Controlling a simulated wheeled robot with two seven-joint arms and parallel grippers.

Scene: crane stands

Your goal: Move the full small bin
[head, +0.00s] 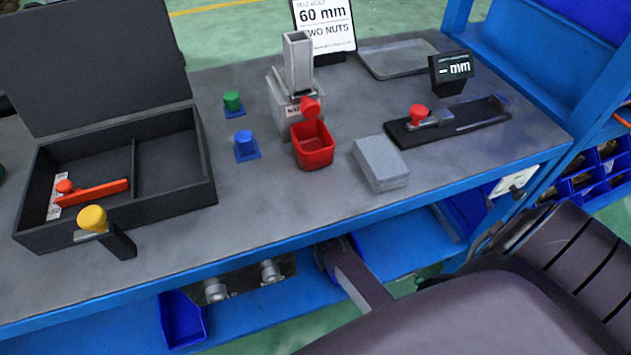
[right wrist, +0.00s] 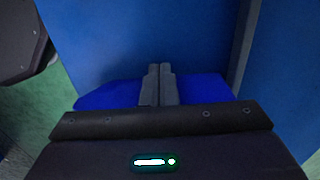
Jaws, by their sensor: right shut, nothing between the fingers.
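A small red bin (head: 313,155) stands on the grey bench in front of a grey dispenser (head: 297,75) with a red knob. Its inside looks plain red, and I cannot make out any contents. A blue bin (head: 183,320) sits low under the bench's front edge at the left; its contents cannot be told. In the right wrist view my right gripper (right wrist: 160,69) is shut and empty, with its fingers in front of a bright blue shape (right wrist: 203,90), perhaps a bin, against a blue panel. The head view does not show this gripper. My left gripper is in neither view.
A black open case (head: 205,165) stands at the left with an orange tool (head: 95,192) inside. A grey block (head: 381,162), black gauge (head: 447,124) and metal tray (head: 398,57) lie to the right. Blue bins (head: 600,175) fill a far-right rack.

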